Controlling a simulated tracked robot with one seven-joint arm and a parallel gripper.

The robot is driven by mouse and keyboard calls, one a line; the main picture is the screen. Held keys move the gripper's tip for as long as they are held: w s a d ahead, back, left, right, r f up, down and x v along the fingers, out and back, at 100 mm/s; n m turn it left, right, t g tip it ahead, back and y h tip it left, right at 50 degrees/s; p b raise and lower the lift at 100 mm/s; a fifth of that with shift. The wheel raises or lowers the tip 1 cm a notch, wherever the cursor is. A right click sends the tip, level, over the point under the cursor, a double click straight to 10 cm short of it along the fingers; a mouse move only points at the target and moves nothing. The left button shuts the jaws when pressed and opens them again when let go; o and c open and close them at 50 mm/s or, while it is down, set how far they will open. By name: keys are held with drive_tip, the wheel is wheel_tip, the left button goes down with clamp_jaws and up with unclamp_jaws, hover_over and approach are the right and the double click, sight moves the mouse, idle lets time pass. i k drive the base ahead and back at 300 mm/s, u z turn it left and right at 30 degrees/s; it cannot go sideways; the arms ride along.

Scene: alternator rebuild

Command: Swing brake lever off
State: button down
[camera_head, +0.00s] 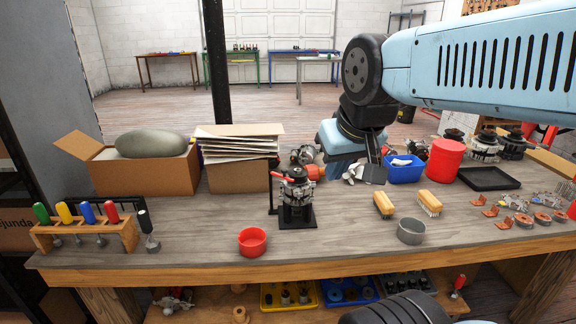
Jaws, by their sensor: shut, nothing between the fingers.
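A black fixture (297,220) stands near the middle of the bench and holds a metal alternator assembly (297,193) upright. A red lever (283,177) lies across the top left of it, roughly level, its handle toward the left; I take it to be the brake lever. My arm comes in from the right, and my gripper (372,172) hangs behind and to the right of the fixture. It is small and partly hidden among the parts there. It looks apart from the lever, with nothing held that I can see.
Cardboard boxes (240,177) stand behind left, a screwdriver rack (85,235) at far left. A blue bin (404,171) and red canister (445,160) stand right.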

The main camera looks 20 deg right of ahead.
sight(283, 171)
drive_tip(key=u, duration=1.35)
drive_tip(key=k, duration=0.6)
drive_tip(key=z, duration=1.45)
drive_tip(key=i, duration=1)
